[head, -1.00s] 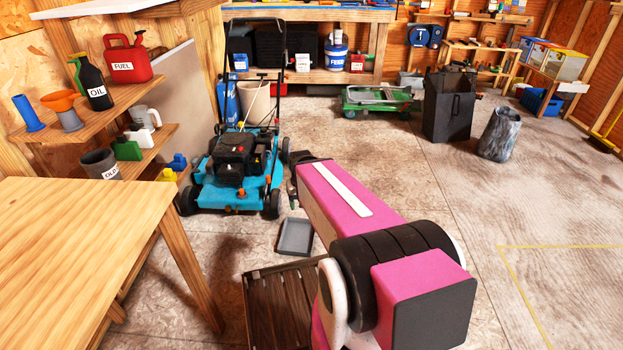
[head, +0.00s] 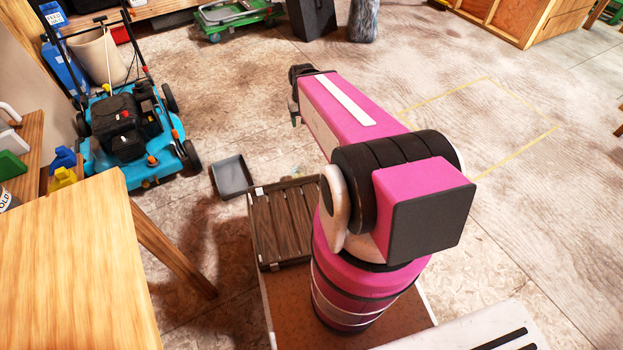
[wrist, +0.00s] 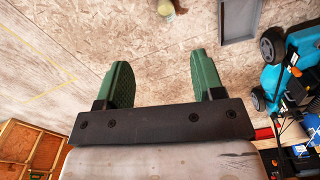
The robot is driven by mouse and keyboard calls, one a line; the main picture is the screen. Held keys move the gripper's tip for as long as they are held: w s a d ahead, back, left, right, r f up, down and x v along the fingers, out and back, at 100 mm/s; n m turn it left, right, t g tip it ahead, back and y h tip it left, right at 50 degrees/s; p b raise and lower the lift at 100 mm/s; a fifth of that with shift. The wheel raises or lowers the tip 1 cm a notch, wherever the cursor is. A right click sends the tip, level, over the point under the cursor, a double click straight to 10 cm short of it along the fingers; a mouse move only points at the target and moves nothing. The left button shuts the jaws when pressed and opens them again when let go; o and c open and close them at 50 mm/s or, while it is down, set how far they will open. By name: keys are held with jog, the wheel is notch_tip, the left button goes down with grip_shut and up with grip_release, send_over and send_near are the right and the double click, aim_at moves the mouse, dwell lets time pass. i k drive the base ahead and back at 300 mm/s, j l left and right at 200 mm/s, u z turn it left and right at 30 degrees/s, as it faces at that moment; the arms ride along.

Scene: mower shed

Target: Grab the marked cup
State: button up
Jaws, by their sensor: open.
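A labelled cup (head: 6,200) shows only as a sliver at the left edge of the head view, with a white label ending in dark letters. It sits beside the wooden table; most of it is cut off by the frame. No labelled cup shows in the wrist view. My gripper (wrist: 161,62) has two green fingers spread wide apart, with nothing between them. It hangs over the bare floor, well to the right of the cup in the head view, where my arm mostly hides it.
A wooden table (head: 75,265) fills the lower left. A blue mower (head: 125,140) stands behind it. A grey tray (head: 231,177) lies on the floor; it also shows in the wrist view (wrist: 240,18). A small unclear object (wrist: 172,9) is at the wrist view's top. Floor is clear at right.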

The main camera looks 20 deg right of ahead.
aim_at(298, 170)
jog(key=l+u, duration=0.1)
jog(key=l, duration=0.4)
jog(key=k+l, duration=0.1)
jog(key=l, duration=0.4)
jog(key=l+u, duration=0.15)
jog(key=l, duration=0.4)
jog(key=k+l, duration=0.1)
jog(key=l, duration=0.4)
jog(key=k+l+u, duration=0.15)
jog(key=l, duration=0.35)
jog(key=l+u, duration=0.1)
jog(key=l, duration=0.4)
jog(key=k+l, duration=0.2)
jog(key=l, duration=0.25)
jog(key=k+l+u, duration=0.15)
jog(key=l, duration=0.35)
jog(key=i, duration=0.05)
